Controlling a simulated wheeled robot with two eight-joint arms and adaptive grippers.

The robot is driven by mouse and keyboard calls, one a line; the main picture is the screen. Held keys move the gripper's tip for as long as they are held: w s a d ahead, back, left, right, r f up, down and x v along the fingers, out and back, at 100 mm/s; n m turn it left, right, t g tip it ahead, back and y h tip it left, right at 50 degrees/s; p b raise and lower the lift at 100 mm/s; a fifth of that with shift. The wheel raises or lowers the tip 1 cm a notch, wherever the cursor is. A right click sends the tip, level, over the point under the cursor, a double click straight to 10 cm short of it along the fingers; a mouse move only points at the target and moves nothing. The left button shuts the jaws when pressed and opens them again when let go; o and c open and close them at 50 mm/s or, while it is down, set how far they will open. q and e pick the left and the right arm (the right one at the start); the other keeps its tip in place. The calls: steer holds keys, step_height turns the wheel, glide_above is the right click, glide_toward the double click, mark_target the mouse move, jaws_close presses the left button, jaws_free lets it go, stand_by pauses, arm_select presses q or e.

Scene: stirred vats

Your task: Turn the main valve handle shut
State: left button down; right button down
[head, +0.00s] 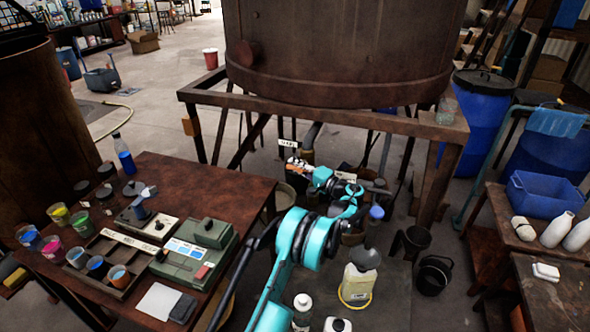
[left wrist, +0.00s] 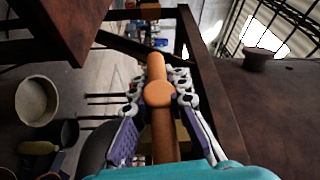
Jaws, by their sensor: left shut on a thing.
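The main valve handle is an orange-brown bar with a round boss (left wrist: 159,94) in the left wrist view. It runs between the two fingers of my left gripper (left wrist: 158,82), lengthwise in the picture. The fingers, with purple pads, are shut on it from both sides. In the head view my left gripper (head: 299,168) is under the big rusty vat (head: 340,50), just below a small white label (head: 287,143). There the handle is mostly hidden by the gripper. My right gripper is not in view.
The vat stands on a rusty frame (head: 310,112). A brown table (head: 190,190) with cups and a green box (head: 195,262) is on the left. A jug (head: 357,285), bottles and a black bucket (head: 434,277) stand on the floor near my arm. Blue drums (head: 468,120) are at right.

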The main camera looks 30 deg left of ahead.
arm_select(q)
steer(key=shift+r+y, duration=0.1)
steer(key=shift+y, duration=0.2)
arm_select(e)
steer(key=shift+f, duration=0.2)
arm_select(q)
steer(key=c, duration=1.5)
jaws_free()
steer(key=shift+o, duration=0.2)
steer(key=shift+r, duration=0.1)
